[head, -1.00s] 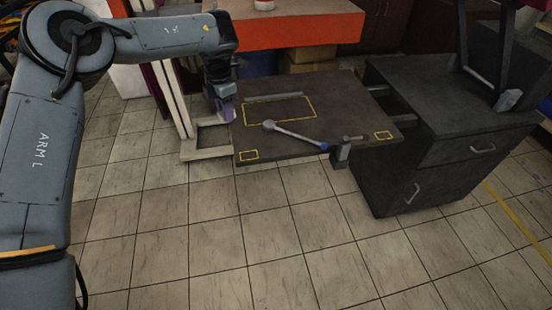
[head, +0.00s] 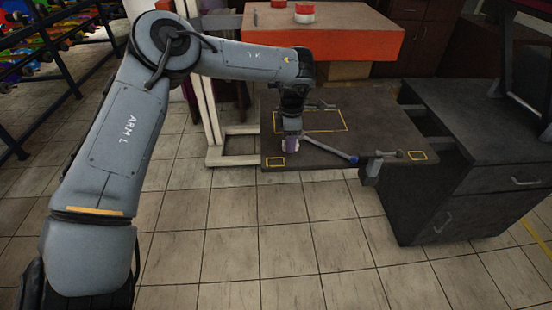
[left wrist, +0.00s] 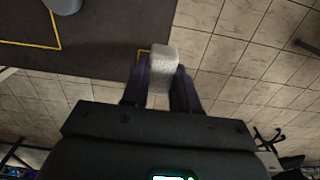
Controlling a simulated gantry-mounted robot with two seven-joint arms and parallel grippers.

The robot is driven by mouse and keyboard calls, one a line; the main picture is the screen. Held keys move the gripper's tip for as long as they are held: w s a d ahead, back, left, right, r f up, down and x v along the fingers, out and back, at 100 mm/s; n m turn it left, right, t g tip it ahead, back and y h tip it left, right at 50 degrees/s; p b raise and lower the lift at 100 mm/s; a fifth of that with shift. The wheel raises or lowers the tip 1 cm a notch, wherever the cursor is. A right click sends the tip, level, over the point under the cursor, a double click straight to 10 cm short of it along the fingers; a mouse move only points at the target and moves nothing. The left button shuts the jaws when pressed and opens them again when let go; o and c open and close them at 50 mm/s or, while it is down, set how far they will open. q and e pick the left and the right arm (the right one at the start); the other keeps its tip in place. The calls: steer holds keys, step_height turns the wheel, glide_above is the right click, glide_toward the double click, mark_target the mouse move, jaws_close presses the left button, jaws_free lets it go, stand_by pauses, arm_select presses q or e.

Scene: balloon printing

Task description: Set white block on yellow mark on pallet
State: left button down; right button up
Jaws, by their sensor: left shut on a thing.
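My left gripper (head: 291,141) is shut on the white block (left wrist: 163,63), which sticks out between its fingers in the left wrist view. In the head view the gripper is over the front left part of the dark pallet (head: 360,107). A small yellow mark (head: 275,162) is at the pallet's front left corner, just left of and below the gripper. In the left wrist view this mark (left wrist: 143,53) is partly hidden behind the block. Another small yellow mark (head: 418,156) is at the front right corner. My right gripper is not in view.
A larger yellow outline (head: 335,128) lies farther back on the pallet. A long-handled tool (head: 328,149) lies right of the gripper. A dark cabinet (head: 470,160) stands on the right, and an orange-fronted table (head: 330,45) behind. The tiled floor in front is clear.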

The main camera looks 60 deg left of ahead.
mark_target(275, 162)
arm_select(q)
steer(key=s+a+f+b, duration=0.1)
steer(key=s+a+f, duration=0.1)
steer(key=s+a, duration=0.1)
steer(key=shift+s+a+f, duration=0.15)
steer(key=shift+f, duration=0.25)
steer(key=shift+f+b, duration=0.85)
steer(key=shift+f, duration=1.1)
steer(key=shift+f, duration=0.2)
steer(key=c, duration=0.9)
jaws_free()
steer(key=shift+o, duration=0.2)
steer(key=shift+r, duration=0.1)
step_height(275, 162, up, 12)
steer(key=p, duration=0.4)
steer(key=shift+r, duration=0.1)
